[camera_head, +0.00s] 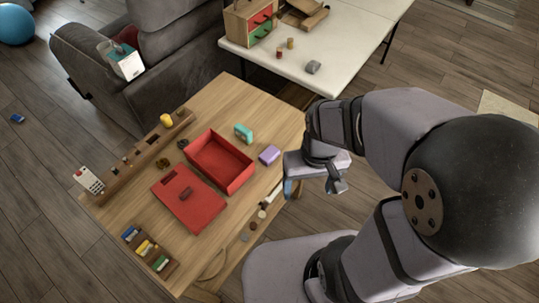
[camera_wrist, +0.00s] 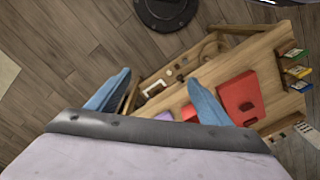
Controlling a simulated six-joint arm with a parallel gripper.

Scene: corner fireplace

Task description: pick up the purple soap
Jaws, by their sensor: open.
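The purple soap (camera_head: 269,154) is a small lilac block lying on the wooden table (camera_head: 240,100), to the right of the red box. In the wrist view a lilac patch, likely the soap (camera_wrist: 163,116), shows low between the fingers, partly hidden by my gripper's body. My gripper (camera_head: 312,188) is to the right of and below the soap in the head view, at the table's right edge. It holds nothing. In the wrist view its two blue fingers (camera_wrist: 158,98) are spread wide apart.
An open red box (camera_head: 234,183) and its red lid (camera_head: 188,198) lie left of the soap. A teal object (camera_head: 243,132) stands close behind it. Small pieces lie along the table's near right edge. A white table (camera_head: 335,50) and a grey sofa (camera_head: 165,75) stand behind.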

